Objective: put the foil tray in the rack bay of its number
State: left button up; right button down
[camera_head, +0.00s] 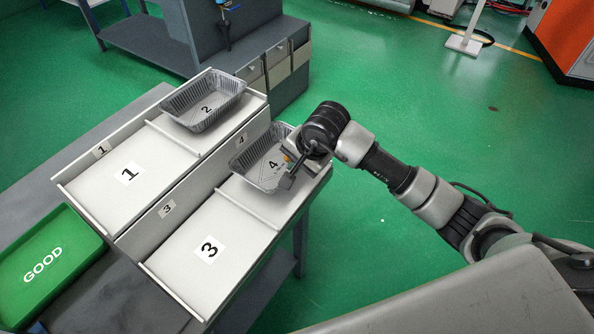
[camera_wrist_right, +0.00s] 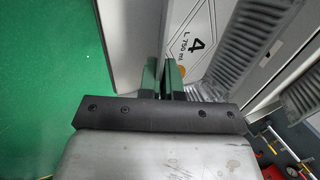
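The foil tray marked 4 (camera_head: 250,178) is at bay 4 of the rack, right of the middle wall. I cannot tell whether it rests fully on the bay floor. Its label also shows in the right wrist view (camera_wrist_right: 198,42). My right gripper (camera_head: 289,180) is at the tray's right wall. In the wrist view its green fingers (camera_wrist_right: 168,75) are close together, with the thin tray wall between them. The gripper hides the tray's right end. My left gripper is not in view.
Another foil tray (camera_head: 203,101), marked 2, sits in bay 2. Bays 1 (camera_head: 128,172) and 3 (camera_head: 209,248) are empty. Low dividers and raised walls separate the bays. A green GOOD tray (camera_head: 80,262) lies left of the rack. Open floor is to the right.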

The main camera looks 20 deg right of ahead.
aim_at(297, 184)
notch_tip(297, 184, down, 3)
jog(key=shift+s+f+p, duration=0.1)
jog(key=shift+f+p, duration=0.1)
jog(key=shift+p, duration=0.3)
jog(key=shift+f, duration=0.2)
jog(key=shift+f+b, duration=0.2)
jog(key=shift+b, duration=0.1)
jog(key=c, duration=1.3)
grip_release()
jog(key=shift+c, duration=0.2)
jog(key=shift+r, duration=0.15)
